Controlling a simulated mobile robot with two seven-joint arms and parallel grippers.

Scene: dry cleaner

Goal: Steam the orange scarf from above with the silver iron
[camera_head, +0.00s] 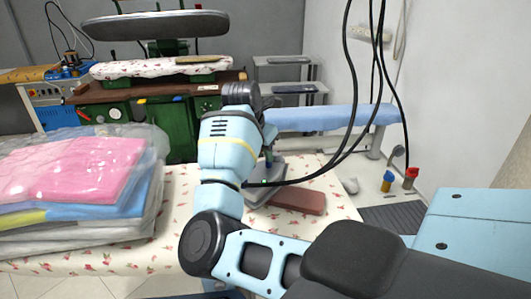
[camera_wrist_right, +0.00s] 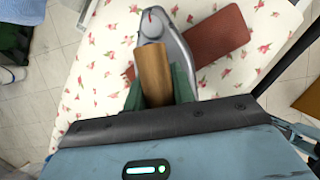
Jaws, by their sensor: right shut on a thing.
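The silver iron (camera_wrist_right: 152,27) with a wooden handle (camera_wrist_right: 153,75) shows in the right wrist view. My right gripper (camera_wrist_right: 158,90) is shut on the handle, one dark green finger on each side. In the head view my right wrist hides most of the gripper, and the grey iron (camera_head: 262,192) shows partly just beyond it, over the flowered table. I cannot tell if its sole touches anything. A flat reddish-brown piece (camera_head: 299,201) lies on the table beside the iron; it also shows in the wrist view (camera_wrist_right: 217,38). I see no clearly orange scarf. My left gripper is out of view.
Bagged folded clothes (camera_head: 75,180) fill the left of the flowered table (camera_head: 190,238). Black hoses (camera_head: 352,125) hang behind at the right, one running toward the iron. A blue ironing board (camera_head: 325,117) and green presses (camera_head: 180,130) stand farther back.

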